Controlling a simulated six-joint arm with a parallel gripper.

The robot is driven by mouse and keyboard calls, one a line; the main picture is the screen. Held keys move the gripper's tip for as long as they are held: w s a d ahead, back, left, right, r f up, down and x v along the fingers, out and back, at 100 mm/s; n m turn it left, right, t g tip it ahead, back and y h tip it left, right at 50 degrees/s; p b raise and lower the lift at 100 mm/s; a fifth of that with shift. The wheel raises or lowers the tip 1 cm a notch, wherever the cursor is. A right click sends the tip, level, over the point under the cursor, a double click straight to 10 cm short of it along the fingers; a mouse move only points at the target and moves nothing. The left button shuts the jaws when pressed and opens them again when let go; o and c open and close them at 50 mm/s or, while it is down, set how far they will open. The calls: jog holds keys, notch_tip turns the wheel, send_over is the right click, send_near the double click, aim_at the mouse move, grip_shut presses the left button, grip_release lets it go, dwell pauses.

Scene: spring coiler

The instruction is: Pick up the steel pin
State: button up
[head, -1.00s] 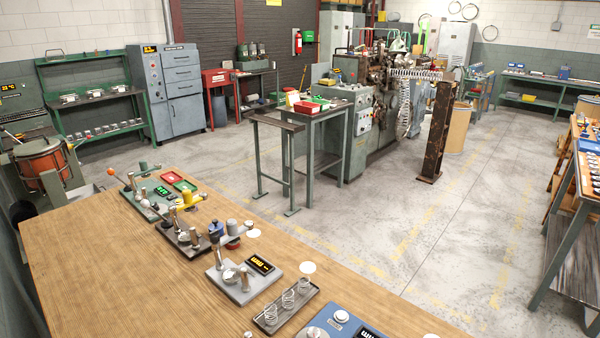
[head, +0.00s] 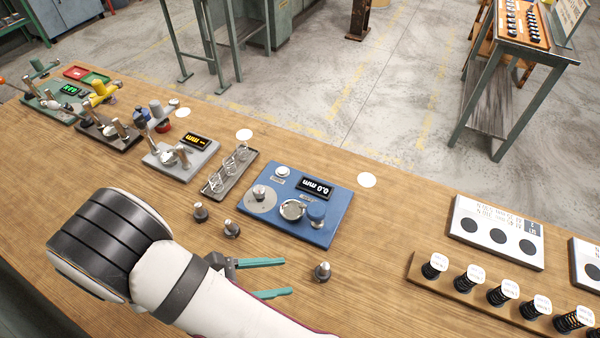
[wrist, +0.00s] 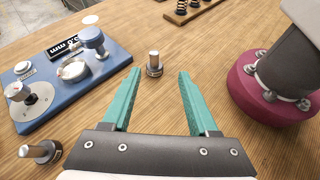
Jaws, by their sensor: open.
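Several small pins with steel tops and dark round bases stand on the wooden bench; I cannot tell which is the task's steel pin. One steel pin (head: 322,271) stands alone to the right of my gripper (head: 288,277) in the head view. In the wrist view this steel pin (wrist: 154,62) is upright, just beyond and between the teal fingertips of my gripper (wrist: 158,72). The fingers are open and empty, apart from the pin. Two other pins (head: 200,212) (head: 231,228) stand left of the gripper; one shows in the wrist view (wrist: 40,152).
A blue gauge (head: 295,205) reading 0.0 mm lies behind the gripper, with a steel-topped piece on its disc. A wooden rack (head: 445,285) of black springs and a white board (head: 496,232) are at right.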

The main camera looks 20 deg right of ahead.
aim_at(329, 266)
jog(key=shift+w+f+n+t+h, duration=0.2)
jog(key=shift+f+n+t, duration=0.15)
jog(key=shift+f+n, duration=0.2)
jog(key=shift+w+f+n+t+h, duration=0.1)
jog(key=shift+f+n+t+h, duration=0.1)
jog(key=shift+f+n+t, duration=0.25)
jog(key=x, duration=1)
jog(key=s+x, duration=0.1)
jog(key=x, duration=0.4)
jog(key=shift+f, duration=0.1)
jog(key=shift+w, duration=0.1)
grip_shut()
